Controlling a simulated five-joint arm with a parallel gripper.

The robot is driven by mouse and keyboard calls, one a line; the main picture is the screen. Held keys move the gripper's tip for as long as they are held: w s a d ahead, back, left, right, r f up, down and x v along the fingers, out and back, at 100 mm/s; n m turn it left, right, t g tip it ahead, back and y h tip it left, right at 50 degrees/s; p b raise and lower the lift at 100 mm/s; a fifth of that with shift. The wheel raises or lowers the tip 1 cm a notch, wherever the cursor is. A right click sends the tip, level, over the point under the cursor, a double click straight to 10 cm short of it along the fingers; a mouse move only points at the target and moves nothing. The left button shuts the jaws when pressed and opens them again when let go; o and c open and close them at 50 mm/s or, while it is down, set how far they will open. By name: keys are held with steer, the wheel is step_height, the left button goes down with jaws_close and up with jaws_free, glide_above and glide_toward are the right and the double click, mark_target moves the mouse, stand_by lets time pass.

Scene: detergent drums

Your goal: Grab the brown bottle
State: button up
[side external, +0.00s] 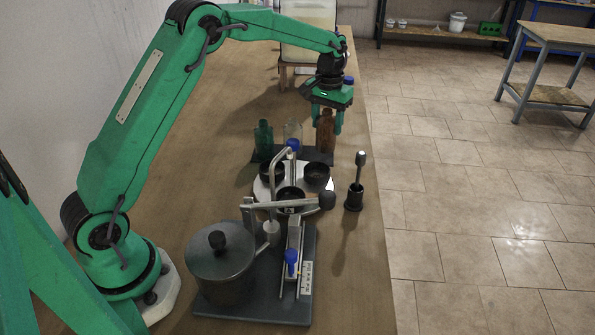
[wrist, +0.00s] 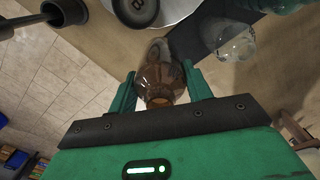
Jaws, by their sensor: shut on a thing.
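The brown bottle (side external: 326,134) stands upright on the dark mat (side external: 319,155) at the far part of the bench. My gripper (side external: 326,127) comes down over it from above, with a green finger on each side. In the wrist view the brown bottle (wrist: 160,72) sits between the two fingers of my gripper (wrist: 159,75), its neck toward the palm. The gripper is shut on the bottle. The fingers hide part of its sides in the side view.
A green bottle (side external: 263,140) and a clear bottle (side external: 292,135) stand left of the brown one. A white plate with dark bowls (side external: 317,175), a black mortar-like cup with a rod (side external: 354,196) and a lidded metal pot (side external: 221,262) stand nearer. The bench's right edge is close.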

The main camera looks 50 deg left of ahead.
steer(key=s+d+r, duration=0.3)
steer(key=d+r, duration=0.2)
steer(key=d, duration=0.2)
steer(key=shift+s+d, duration=0.15)
steer(key=shift+d, duration=0.15)
